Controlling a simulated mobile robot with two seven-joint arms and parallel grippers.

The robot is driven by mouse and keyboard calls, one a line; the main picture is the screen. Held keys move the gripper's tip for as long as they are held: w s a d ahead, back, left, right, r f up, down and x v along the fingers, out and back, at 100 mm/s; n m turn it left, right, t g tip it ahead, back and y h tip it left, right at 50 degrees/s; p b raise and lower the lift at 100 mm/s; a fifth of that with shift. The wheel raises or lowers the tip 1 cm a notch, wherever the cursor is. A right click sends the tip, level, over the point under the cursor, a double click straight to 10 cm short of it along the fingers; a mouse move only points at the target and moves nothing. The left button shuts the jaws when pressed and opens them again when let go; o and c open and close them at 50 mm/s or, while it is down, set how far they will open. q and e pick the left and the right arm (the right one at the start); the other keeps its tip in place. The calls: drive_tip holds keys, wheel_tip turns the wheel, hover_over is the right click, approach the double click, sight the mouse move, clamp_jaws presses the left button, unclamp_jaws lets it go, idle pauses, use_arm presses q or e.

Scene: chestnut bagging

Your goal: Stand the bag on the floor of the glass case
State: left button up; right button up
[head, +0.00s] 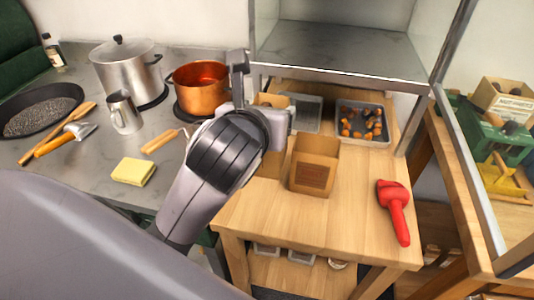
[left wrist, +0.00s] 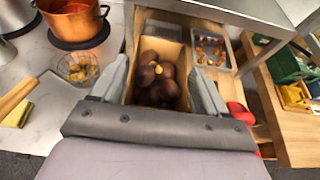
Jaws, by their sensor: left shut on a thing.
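My left gripper (head: 264,98) is shut on a brown paper bag (head: 272,165), which is mostly hidden behind the wrist in the head view. In the left wrist view the bag (left wrist: 165,30) sits upright between the two fingers (left wrist: 160,85), its open top showing dark chestnuts (left wrist: 158,80) inside. The glass case (head: 340,50) is at the back, with a grey metal floor and a front edge just beyond the gripper. I cannot tell whether the bag touches the table. My right gripper is not in view.
A second open brown bag (head: 315,165) stands on the wooden table (head: 270,215), right of the gripper. A red scoop (head: 397,210) lies at right. A tray of chestnut pieces (head: 362,122) is under the case. A copper pot (head: 200,85) stands left. The case floor looks clear.

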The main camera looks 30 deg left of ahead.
sight(263, 161)
use_arm(q)
wheel_tip(263, 161, down, 10)
drive_tip(key=shift+r, duration=0.15)
idle(0.3)
drive_tip(key=shift+b, duration=0.3)
drive_tip(key=shift+f, duration=0.2)
drive_tip(key=o, duration=1.8)
